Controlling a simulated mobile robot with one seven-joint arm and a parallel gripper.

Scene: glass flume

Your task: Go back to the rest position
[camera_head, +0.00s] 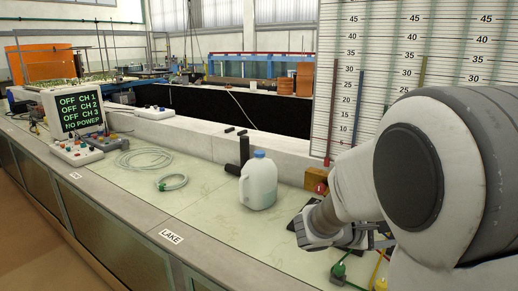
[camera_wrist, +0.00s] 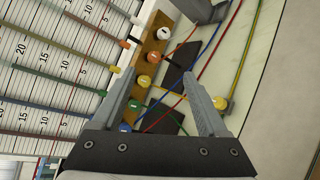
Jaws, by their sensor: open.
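My gripper (camera_wrist: 160,88) is open in the wrist view, and I see nothing held between its two grey fingers. Past the fingers is a wooden strip (camera_wrist: 157,35) with several coloured plugs in a row. A yellow plug (camera_wrist: 153,57) and a green plug (camera_wrist: 134,104) sit near the left finger; I cannot tell whether it touches them. In the head view my arm comes in from the right and bends down to the bench, and the fingertips are hard to make out there.
A white jug (camera_head: 259,183) stands on the bench left of my arm. Red, blue and yellow cables run past the fingers; a loose yellow plug (camera_wrist: 220,103) lies by the right finger. A tall scale board (camera_head: 385,70) stands behind. Coiled tubing (camera_head: 143,160) lies left.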

